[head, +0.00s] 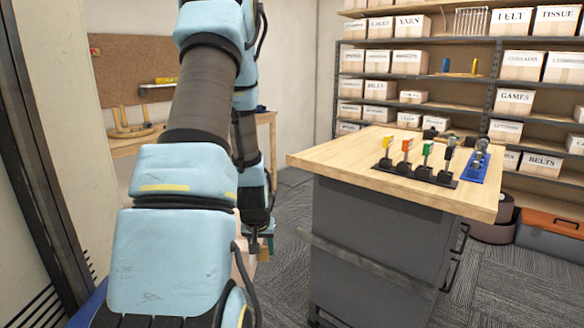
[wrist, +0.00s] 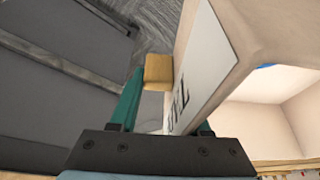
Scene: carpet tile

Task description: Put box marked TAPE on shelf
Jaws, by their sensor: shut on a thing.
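The cardboard box (wrist: 278,30) fills the right of the wrist view, with a white label (wrist: 208,68). Only the letters "TA" show clearly on the label; the rest is covered or cut off. My gripper (wrist: 180,92) is shut on this box, one teal finger with a tan pad against it and the other mostly hidden. In the head view my gripper (head: 262,238) hangs low behind my arm, left of the workbench, and the box (head: 243,262) is mostly hidden. The shelf (head: 425,104) stands along the back right wall, holding several labelled boxes.
A second bench (head: 130,145) is at back left. An orange-lidded case (head: 552,222) sits at right. Carpet (head: 285,235) is clear left of the workbench.

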